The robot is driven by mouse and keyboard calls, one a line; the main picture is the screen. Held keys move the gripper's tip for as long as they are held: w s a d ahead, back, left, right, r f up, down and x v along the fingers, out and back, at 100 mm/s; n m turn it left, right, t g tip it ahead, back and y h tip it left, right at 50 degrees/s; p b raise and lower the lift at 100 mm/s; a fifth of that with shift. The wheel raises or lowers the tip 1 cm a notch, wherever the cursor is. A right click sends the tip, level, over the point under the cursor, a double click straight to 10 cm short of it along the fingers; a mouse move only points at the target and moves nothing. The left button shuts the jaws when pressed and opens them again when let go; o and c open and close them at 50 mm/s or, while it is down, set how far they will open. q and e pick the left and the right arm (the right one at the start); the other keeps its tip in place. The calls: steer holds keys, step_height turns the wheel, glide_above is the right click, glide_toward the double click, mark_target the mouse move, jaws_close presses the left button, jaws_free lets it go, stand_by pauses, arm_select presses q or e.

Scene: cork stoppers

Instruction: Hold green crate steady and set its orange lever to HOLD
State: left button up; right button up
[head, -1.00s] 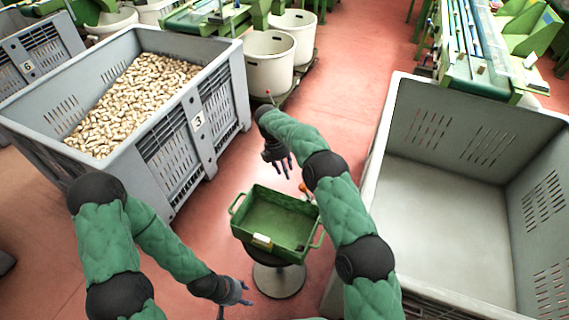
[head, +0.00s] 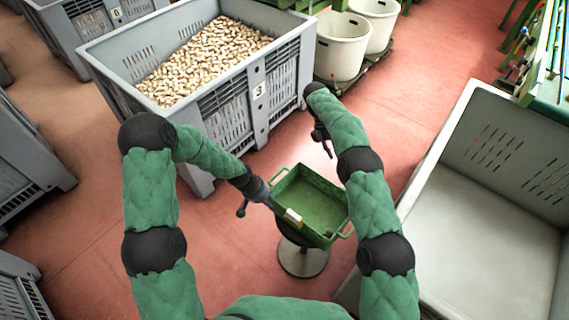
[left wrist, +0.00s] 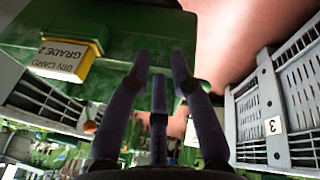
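The green crate (head: 318,208) sits on a round stand between my arms, with a pale card (head: 293,217) on its near side. In the left wrist view its green wall (left wrist: 120,30) is close, with the card reading GRADE 2 (left wrist: 62,58). My left gripper (head: 264,203) is at the crate's left end, its fingers spread with nothing visible between them; whether they touch the crate I cannot tell. My right gripper (head: 324,143) hangs above the crate's far side; its finger opening is unclear. The orange lever cannot be made out in the head view; my right arm may cover it.
A grey bin of corks marked 3 (head: 258,92) stands behind and left of the crate. A large empty grey bin (head: 455,215) is to the right. White tubs (head: 341,48) stand at the back. Red floor is open around the stand.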

arm_select(q)
steer(key=w+d+r+m+g+y, duration=0.1)
steer(key=w+d+r+m+y, duration=0.15)
steer(key=w, duration=0.35)
steer(key=w+d+r+m+g+y, duration=0.1)
steer(key=w+d+r+m, duration=0.1)
steer(key=w+r+m, duration=0.3)
steer(key=shift+n, duration=0.65)
steer(key=f, duration=0.4)
steer(key=w+f, duration=0.1)
steer(key=f, duration=0.8)
steer(key=shift+w+d+f, duration=0.15)
steer(key=shift+w+f, duration=0.1)
steer(key=shift+f, duration=0.1)
